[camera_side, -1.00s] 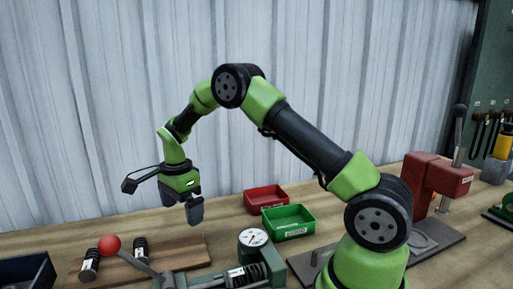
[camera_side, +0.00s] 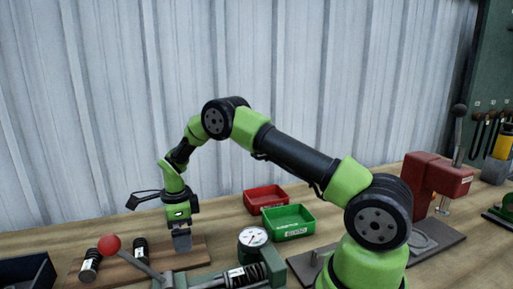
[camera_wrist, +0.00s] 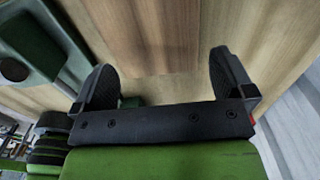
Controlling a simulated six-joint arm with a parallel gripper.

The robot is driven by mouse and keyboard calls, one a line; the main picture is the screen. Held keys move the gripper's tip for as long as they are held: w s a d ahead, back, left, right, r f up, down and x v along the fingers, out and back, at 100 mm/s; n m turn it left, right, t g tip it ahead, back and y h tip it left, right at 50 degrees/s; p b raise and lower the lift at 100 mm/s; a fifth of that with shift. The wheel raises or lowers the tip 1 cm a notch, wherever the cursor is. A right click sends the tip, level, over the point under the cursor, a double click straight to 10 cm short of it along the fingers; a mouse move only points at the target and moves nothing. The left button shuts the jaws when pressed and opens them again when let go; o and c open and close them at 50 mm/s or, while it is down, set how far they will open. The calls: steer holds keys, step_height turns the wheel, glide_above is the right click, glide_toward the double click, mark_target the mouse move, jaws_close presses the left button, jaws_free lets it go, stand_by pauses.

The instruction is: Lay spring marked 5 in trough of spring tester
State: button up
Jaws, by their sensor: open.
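Two dark coil springs with white tags, a left spring (camera_side: 90,264) and a right spring (camera_side: 140,249), are on a wooden board (camera_side: 194,257) in the side view. A third dark tagged spring (camera_side: 246,275) is in the trough of the green spring tester (camera_side: 276,268). The tag marks are too small to read, so I cannot tell which spring is 5. My gripper (camera_side: 182,243) is low over the board, right of the right spring. In the wrist view my gripper (camera_wrist: 162,72) is open, with bare wood between the fingers. The tester's green body (camera_wrist: 45,50) is at the upper left.
The tester's lever with a red ball (camera_side: 109,244) rises near the springs, and its dial (camera_side: 253,237) stands to the right. A red tray (camera_side: 265,199) and a green tray (camera_side: 288,222) sit behind. A red press (camera_side: 436,180) stands at right, a dark bin (camera_side: 28,270) at left.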

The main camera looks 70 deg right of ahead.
steer(key=s+a+r+n+t, duration=0.1)
steer(key=s+a+r+n, duration=0.2)
steer(key=r, duration=0.7)
steer(key=s+a+r+n+t, duration=0.1)
steer(key=s+r+n+t, duration=0.3)
steer(key=r, duration=0.7)
steer(key=s+a+r+n+t+y, duration=0.1)
steer(key=s+a+r+n, duration=0.1)
steer(key=s+n, duration=0.6)
steer(key=s+a+r+n+t+y, duration=0.1)
steer(key=s+a+r+n, duration=0.2)
steer(key=s+n, duration=0.5)
steer(key=s, duration=0.2)
steer(key=shift+s+a+r, duration=0.2)
steer(key=shift+s+r, duration=0.05)
steer(key=shift+s, duration=0.1)
